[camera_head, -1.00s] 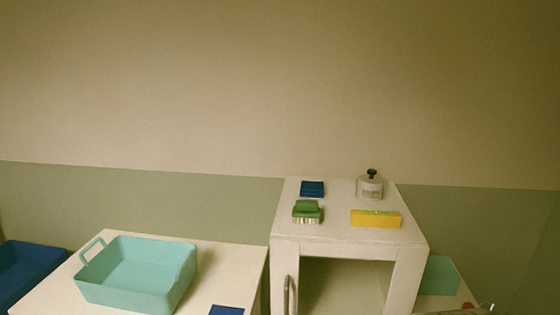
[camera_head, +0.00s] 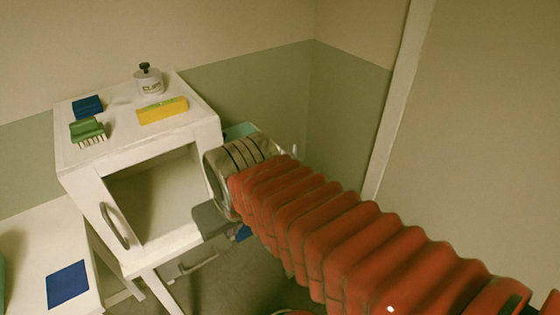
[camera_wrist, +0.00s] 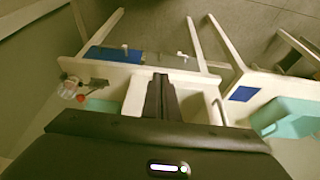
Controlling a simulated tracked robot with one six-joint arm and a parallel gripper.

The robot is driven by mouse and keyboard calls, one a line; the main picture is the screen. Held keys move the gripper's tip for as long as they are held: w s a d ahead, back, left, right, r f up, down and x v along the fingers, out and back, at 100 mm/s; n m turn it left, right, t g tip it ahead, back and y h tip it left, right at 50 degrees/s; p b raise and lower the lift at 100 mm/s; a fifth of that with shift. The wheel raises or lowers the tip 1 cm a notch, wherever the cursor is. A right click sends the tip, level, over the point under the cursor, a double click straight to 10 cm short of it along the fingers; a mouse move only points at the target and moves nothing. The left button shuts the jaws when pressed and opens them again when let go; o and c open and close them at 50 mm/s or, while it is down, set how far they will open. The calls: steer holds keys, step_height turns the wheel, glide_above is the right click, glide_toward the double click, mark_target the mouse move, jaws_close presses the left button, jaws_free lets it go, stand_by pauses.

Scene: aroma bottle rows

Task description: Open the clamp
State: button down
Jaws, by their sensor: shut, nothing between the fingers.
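My gripper (camera_wrist: 161,80) shows in the wrist view as two dark fingers pressed together with nothing between them. They point up the picture, in front of the white cabinet. In the head view my red ribbed arm reaches in from the lower right toward the cabinet's right side. The fingertips cannot be made out clearly there. Nothing in either view reads plainly as a separate clamp.
A white cabinet (camera_head: 202,134) with an open front carries a white bottle (camera_head: 149,81), a yellow box (camera_head: 162,110), a green brush (camera_head: 87,130) and a blue block (camera_head: 88,106). A teal basket (camera_wrist: 285,118) shows at right in the wrist view.

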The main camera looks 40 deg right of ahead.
steer(key=d+f+m+g+y, duration=0.1)
steer(key=d+f+m+y, duration=0.15)
steer(key=f, duration=0.25)
steer(key=s+d+f+m+g+y, duration=0.1)
steer(key=d+f+m+y, duration=0.1)
steer(key=f+m, duration=0.25)
steer(key=d+f+m+g+y, duration=0.1)
steer(key=d+f+m+y, duration=0.15)
steer(key=f, duration=0.35)
steer(key=w+d+f+m+t+y, duration=0.35)
steer(key=d+m+t, duration=0.2)
steer(key=m, duration=0.25)
steer(key=w+d+m+t+h, duration=0.2)
steer(key=d+m+t+h, duration=0.2)
steer(key=d, duration=0.7)
steer(key=w+d+m+t+h, duration=0.3)
steer(key=d+t+h, duration=0.4)
steer(key=d, duration=0.4)
steer(key=shift+d+r+m+h, duration=0.15)
steer(key=shift+m+h, duration=0.3)
steer(key=shift+h, duration=0.3)
steer(key=shift+w, duration=0.1)
